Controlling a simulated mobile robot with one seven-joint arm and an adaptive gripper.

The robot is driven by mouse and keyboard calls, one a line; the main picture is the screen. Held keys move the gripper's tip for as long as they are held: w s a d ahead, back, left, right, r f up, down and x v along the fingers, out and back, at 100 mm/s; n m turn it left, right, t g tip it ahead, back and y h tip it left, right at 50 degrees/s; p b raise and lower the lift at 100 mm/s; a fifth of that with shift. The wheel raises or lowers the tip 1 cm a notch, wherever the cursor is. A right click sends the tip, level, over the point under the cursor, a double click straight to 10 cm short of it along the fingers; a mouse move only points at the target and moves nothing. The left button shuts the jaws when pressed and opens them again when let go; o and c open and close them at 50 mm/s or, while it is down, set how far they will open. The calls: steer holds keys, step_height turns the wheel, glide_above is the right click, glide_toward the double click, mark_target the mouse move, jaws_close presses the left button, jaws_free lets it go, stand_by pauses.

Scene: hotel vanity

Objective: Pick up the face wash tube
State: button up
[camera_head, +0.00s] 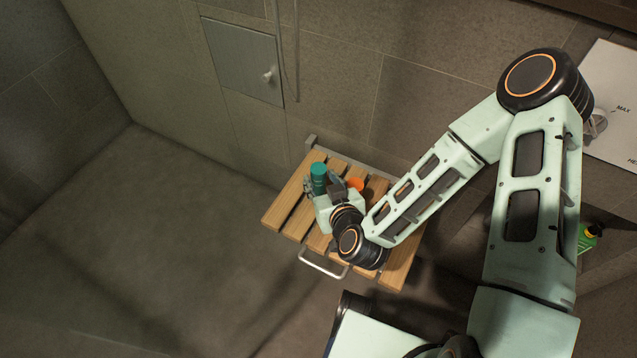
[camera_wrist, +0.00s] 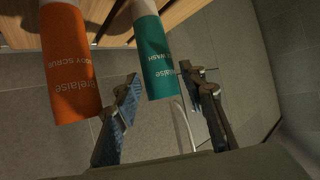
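The teal tube (camera_wrist: 158,62), with the word "WASH" showing and the start of its label hidden, is in the wrist view at upper centre. It also shows in the head view (camera_head: 319,174) on the wooden slatted seat. My gripper (camera_wrist: 162,82) is open, one finger on either side of the tube's near end. A gap shows on the right; I cannot tell whether the left finger touches. In the head view my gripper (camera_head: 327,188) is low over the seat, partly hiding the tube's lower part.
An orange body scrub tube (camera_wrist: 70,65) stands just left of the teal tube in the wrist view, close to my left finger. The slatted seat (camera_head: 290,206) has a metal rail (camera_head: 322,266) at its front. A tiled wall is behind; open floor lies left.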

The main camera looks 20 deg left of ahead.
steer(key=x, duration=0.3)
steer(key=shift+w+f, duration=0.15)
steer(key=shift+w, duration=0.05)
steer(key=c, duration=1)
